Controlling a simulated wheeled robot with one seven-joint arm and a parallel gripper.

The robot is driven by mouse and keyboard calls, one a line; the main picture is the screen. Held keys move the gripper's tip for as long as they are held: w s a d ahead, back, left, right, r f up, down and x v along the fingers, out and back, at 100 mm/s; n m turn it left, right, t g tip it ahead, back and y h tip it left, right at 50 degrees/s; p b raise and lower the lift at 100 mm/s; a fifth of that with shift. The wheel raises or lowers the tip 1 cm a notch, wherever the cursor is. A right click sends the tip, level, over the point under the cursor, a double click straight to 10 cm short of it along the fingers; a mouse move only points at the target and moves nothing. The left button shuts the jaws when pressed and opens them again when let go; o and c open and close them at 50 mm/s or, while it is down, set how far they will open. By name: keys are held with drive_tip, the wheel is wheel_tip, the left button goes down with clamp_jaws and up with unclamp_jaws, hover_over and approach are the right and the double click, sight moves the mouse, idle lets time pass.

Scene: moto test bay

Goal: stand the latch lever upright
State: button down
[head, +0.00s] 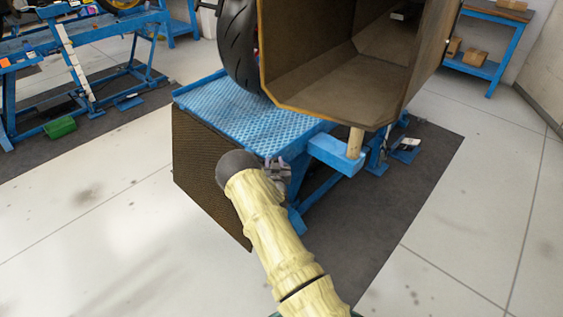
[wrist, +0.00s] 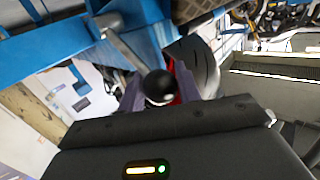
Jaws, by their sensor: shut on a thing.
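The latch lever shows in the wrist view as a round black knob (wrist: 158,86) with a grey rod (wrist: 122,47) that runs up and left toward blue metalwork. My gripper (wrist: 157,92) is shut on the knob, with one grey-purple finger on each side of it. In the head view my gripper (head: 278,170) is at the front edge of the blue lift table (head: 235,105). There my arm and gripper hide the lever. The rod looks slanted in the wrist picture; I cannot tell its true angle.
A large brown open-ended box (head: 330,85) overhangs the table beside a black tyre (head: 237,45). A dark perforated panel (head: 203,165) slopes down from the table's front edge. A blue bracket (head: 335,154) with a wooden post is right of my gripper.

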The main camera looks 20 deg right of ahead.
drive_tip(key=shift+d, duration=0.15)
drive_tip(key=c, duration=1)
unclamp_jaws()
drive_tip(key=shift+r, duration=0.1)
drive_tip(key=v, duration=1.7)
drive_tip(key=shift+r+b, duration=0.15)
drive_tip(key=shift+b, duration=0.15)
drive_tip(key=shift+s, duration=0.1)
